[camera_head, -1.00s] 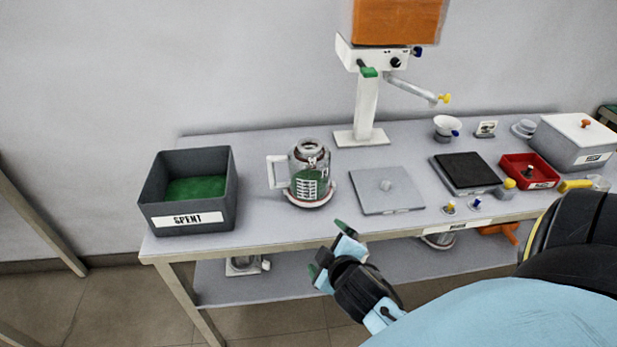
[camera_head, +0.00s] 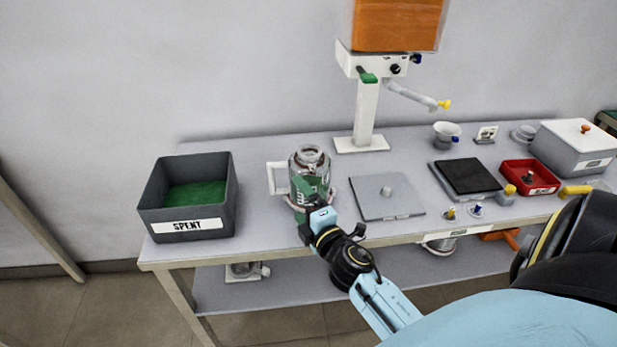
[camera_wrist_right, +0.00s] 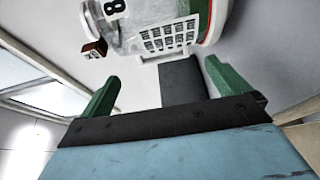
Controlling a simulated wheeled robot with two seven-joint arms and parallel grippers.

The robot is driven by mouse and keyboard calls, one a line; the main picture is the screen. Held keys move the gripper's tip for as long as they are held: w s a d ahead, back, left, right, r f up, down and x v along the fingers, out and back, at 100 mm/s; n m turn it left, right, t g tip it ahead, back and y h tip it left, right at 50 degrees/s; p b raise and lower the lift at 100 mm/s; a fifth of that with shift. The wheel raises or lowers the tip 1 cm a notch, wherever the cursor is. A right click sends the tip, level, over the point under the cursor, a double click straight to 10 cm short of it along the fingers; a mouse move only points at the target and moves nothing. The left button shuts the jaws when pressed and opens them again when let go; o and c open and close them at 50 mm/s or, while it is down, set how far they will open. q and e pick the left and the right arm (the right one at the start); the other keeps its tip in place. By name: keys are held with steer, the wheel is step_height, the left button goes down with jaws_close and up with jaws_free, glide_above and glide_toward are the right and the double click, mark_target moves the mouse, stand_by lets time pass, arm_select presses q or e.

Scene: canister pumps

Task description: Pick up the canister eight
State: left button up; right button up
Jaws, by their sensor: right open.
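In the right wrist view the canister (camera_wrist_right: 150,22) shows a black "8" and a dark grid label at the top. My right gripper (camera_head: 305,208) is open at the front of the canister and hides part of its lower body. In the wrist view its two green fingers (camera_wrist_right: 162,86) are wide apart with nothing between their tips, and the canister is just beyond them. My left gripper is not in view.
A dark bin marked SPENT (camera_head: 185,228) stands to the left. A grey plate with a knob (camera_head: 370,208) lies close on the right. A white pump stand (camera_head: 367,120) with an orange tank is behind. A black pad, red tray (camera_head: 516,178) and lidded box are farther right.

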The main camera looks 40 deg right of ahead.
mark_target(295, 196)
steer(key=w, duration=0.3)
steer(key=shift+w+d, duration=0.15)
steer(key=shift+d, duration=0.1)
steer(key=shift+w+d, duration=0.2)
steer(key=shift+w, duration=2.55)
steer(key=c, duration=0.8)
